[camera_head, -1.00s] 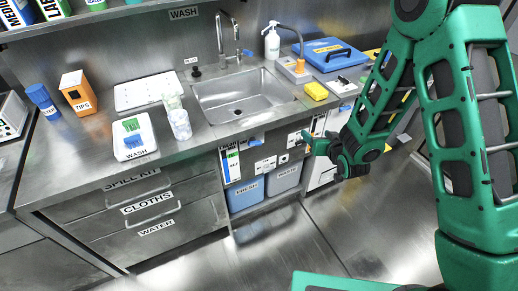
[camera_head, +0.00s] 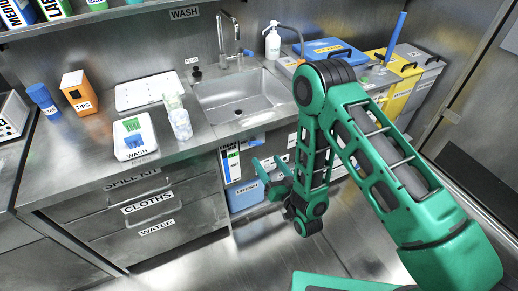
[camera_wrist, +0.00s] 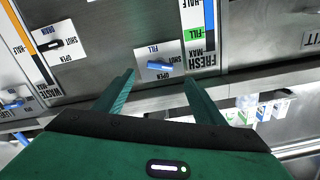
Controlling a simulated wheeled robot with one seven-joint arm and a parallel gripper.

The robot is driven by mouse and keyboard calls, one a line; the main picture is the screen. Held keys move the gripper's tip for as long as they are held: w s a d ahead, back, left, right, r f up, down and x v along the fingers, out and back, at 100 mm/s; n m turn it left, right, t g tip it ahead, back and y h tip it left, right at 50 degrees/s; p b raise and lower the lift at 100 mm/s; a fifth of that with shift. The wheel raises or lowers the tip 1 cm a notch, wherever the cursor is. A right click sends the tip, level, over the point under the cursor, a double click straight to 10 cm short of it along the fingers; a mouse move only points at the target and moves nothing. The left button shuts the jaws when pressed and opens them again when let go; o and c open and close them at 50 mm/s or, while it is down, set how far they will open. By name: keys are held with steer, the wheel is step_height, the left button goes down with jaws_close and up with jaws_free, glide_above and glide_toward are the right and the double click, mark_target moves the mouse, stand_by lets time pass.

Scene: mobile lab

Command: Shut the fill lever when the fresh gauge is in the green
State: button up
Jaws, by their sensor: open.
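The fill lever (camera_wrist: 160,66) is a blue handle on a white plate marked FILL, OPEN and SHUT, upside down in the wrist view. It lies nearly level, with its right end by the word SHUT. The fresh gauge (camera_wrist: 203,45) is just right of it, and also shows in the head view (camera_head: 231,163). Its blue column reaches about the green FILL band. My gripper (camera_wrist: 160,80) is open, its two fingers on either side of the lever in the picture, with no contact visible. In the head view my gripper (camera_head: 266,176) is before the cabinet front.
A drain lever (camera_wrist: 55,44) and a waste gauge (camera_wrist: 34,55) are at the left of the wrist view. A blue fresh bin (camera_head: 246,194) stands below the counter. The sink (camera_head: 240,95) is above. The floor in front is clear.

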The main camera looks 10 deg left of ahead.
mark_target(257, 145)
steer(key=x, duration=0.8)
steer(key=shift+w, duration=0.15)
steer(key=shift+c, duration=0.3)
steer(key=c, duration=1)
